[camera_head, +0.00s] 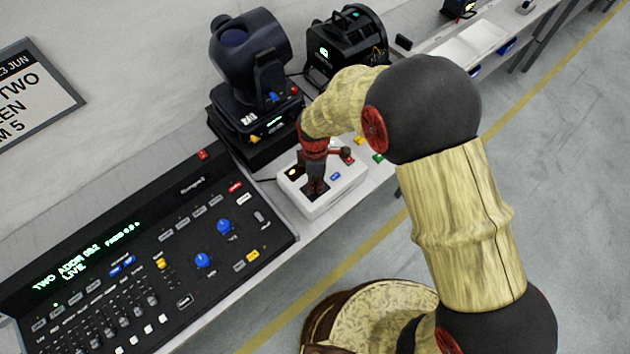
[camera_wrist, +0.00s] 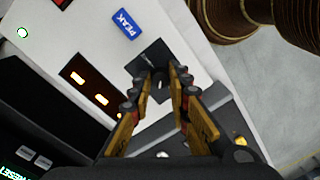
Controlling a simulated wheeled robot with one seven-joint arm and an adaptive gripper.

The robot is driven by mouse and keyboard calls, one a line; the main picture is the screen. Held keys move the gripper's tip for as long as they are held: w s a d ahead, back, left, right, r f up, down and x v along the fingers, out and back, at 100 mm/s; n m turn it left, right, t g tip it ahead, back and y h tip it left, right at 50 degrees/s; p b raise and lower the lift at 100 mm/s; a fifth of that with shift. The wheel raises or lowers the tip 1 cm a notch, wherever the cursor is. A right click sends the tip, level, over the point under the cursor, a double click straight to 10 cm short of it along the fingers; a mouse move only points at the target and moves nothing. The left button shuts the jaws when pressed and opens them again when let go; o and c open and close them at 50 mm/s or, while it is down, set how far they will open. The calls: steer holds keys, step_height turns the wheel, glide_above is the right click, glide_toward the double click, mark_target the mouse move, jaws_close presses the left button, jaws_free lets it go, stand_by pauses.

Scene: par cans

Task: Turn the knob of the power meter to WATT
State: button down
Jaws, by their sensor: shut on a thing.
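The power meter (camera_head: 323,206) is a white box on the bench, in the middle of the head view. Its white face (camera_wrist: 92,38) fills the upper left of the wrist view, with a blue PEAK label (camera_wrist: 125,22) on it. My gripper (camera_head: 315,188) points down onto the meter's top. In the wrist view my gripper (camera_wrist: 163,74) has both fingertips shut on a dark knob (camera_wrist: 151,56), which they partly cover. The knob's pointer direction cannot be made out clearly. No WATT label is readable.
A black moving-head light (camera_head: 250,60) stands just behind the meter. A lighting console (camera_head: 130,262) with faders and blue knobs lies to the left. Another black fixture (camera_head: 345,48) stands farther back. Open floor (camera_head: 570,150) lies to the right.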

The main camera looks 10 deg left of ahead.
steer(key=m+p, duration=0.1)
steer(key=m, duration=1)
steer(key=shift+y, duration=0.3)
steer(key=m+p, duration=0.1)
steer(key=m, duration=0.2)
steer(key=shift+d+m, duration=0.1)
steer(key=shift+m, duration=0.2)
steer(key=m+p, duration=0.1)
steer(key=m, duration=0.5)
steer(key=shift+r+t+p, duration=0.1)
steer(key=shift+t+p, duration=0.2)
steer(key=m+p, duration=0.1)
steer(key=m, duration=0.4)
steer(key=shift+m, duration=0.4)
steer(key=c, duration=1.7)
jaws_free()
steer(key=shift+o, duration=0.2)
